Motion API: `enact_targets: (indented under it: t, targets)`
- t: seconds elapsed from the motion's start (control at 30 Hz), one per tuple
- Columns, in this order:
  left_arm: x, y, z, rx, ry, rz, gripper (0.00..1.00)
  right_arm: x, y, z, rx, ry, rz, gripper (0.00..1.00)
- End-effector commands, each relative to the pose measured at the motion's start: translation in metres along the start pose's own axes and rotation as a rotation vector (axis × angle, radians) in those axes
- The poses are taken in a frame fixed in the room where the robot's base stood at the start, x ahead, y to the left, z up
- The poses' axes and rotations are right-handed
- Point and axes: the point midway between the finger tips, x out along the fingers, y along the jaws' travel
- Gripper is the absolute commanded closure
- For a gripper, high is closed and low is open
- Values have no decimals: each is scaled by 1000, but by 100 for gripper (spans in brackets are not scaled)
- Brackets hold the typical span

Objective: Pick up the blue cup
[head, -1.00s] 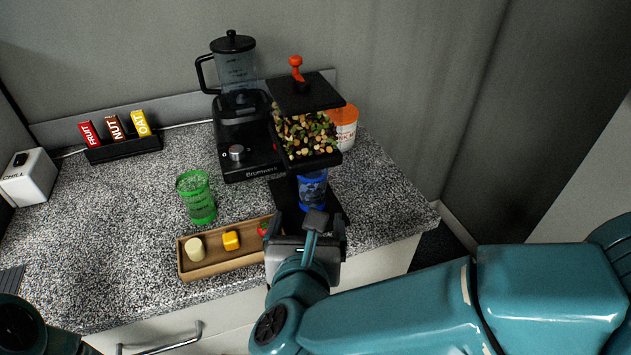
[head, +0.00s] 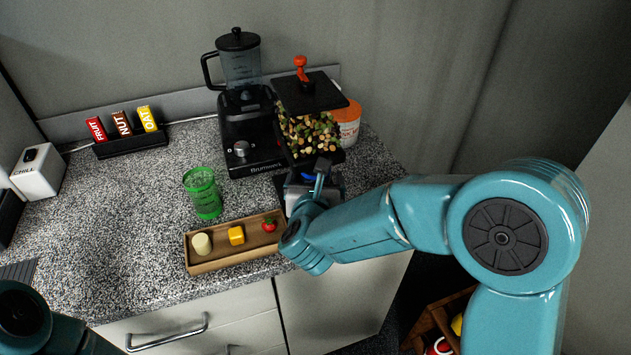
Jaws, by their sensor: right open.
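The blue cup (head: 308,177) stands under the spout of the black dispenser (head: 311,92), which holds a mixed nut-like filling and has an orange handle on top. Only a small blue patch of the cup shows; my right gripper hides the rest. My right gripper (head: 314,180) is open and right at the cup, in front of it. I cannot tell whether its fingers are around the cup or touch it. A part of my left arm shows at the lower left corner, but its gripper is not visible.
A green cup (head: 203,194) stands left of the dispenser, behind a wooden tray (head: 215,263) with small food pieces. A black blender (head: 247,140) and an orange-white tub (head: 347,122) stand behind. A bar rack (head: 133,146) is at the back left. The left counter is mostly clear.

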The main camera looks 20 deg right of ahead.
Motion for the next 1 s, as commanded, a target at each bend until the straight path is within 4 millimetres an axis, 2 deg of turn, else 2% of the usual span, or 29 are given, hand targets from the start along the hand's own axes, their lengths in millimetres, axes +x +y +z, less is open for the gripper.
enact_targets:
  t: [0.27,0.43,0.87,1.0]
  targets:
    - [0,0,0,0,0,0,57,5,0,0,0,0,1,11]
    - [0,0,0,0,0,0,57,5,0,0,0,0,1,66]
    - [6,-2,0,0,0,0,57,3,0,5,3,-3,2,68]
    - [10,-4,0,0,0,0,57,-16,2,-1,0,-2,4,68]
